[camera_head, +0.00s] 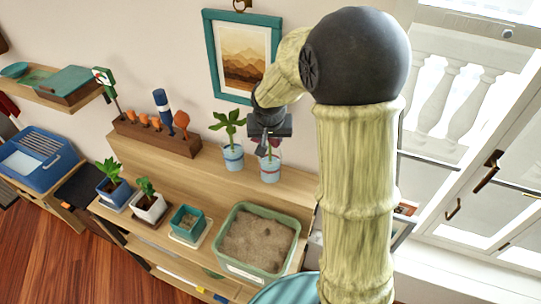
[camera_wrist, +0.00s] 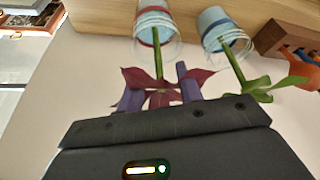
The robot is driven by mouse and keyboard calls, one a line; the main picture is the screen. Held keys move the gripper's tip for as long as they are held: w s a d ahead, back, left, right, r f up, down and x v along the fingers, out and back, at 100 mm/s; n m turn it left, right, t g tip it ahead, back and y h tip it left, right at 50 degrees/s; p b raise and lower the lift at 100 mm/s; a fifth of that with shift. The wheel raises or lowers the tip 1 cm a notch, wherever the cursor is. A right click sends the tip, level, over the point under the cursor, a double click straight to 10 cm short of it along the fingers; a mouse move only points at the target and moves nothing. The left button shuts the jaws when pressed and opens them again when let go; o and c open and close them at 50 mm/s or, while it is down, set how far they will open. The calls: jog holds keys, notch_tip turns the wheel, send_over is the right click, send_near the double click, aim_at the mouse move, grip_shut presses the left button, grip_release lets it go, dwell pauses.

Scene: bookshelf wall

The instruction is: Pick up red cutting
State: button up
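The red cutting (camera_wrist: 160,92) has dark red leaves and a green stem. Its stem stands in a clear cup of water with a red band (camera_wrist: 153,32), shown upside down in the wrist view. In the head view its leaves (camera_head: 276,143) are mostly hidden by my gripper (camera_head: 268,142), which is right above the cup (camera_head: 270,170). In the wrist view my gripper (camera_wrist: 158,88) has its two fingers apart, on either side of the red leaves. The stem lies between them and neither finger is visibly closed on it.
A green cutting (camera_head: 229,124) in a similar cup (camera_head: 232,158) stands close at the left. A wooden tool rack (camera_head: 160,138) is farther left. Potted plants and a soil tub (camera_head: 257,243) are on the lower shelf. A framed picture (camera_head: 243,57) hangs behind.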

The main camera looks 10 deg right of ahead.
aim_at(270, 142)
jog(key=p+x, duration=0.1)
jog(key=x, duration=0.3)
jog(key=shift+d, duration=0.1)
jog(key=shift+c, duration=0.5)
grip_shut()
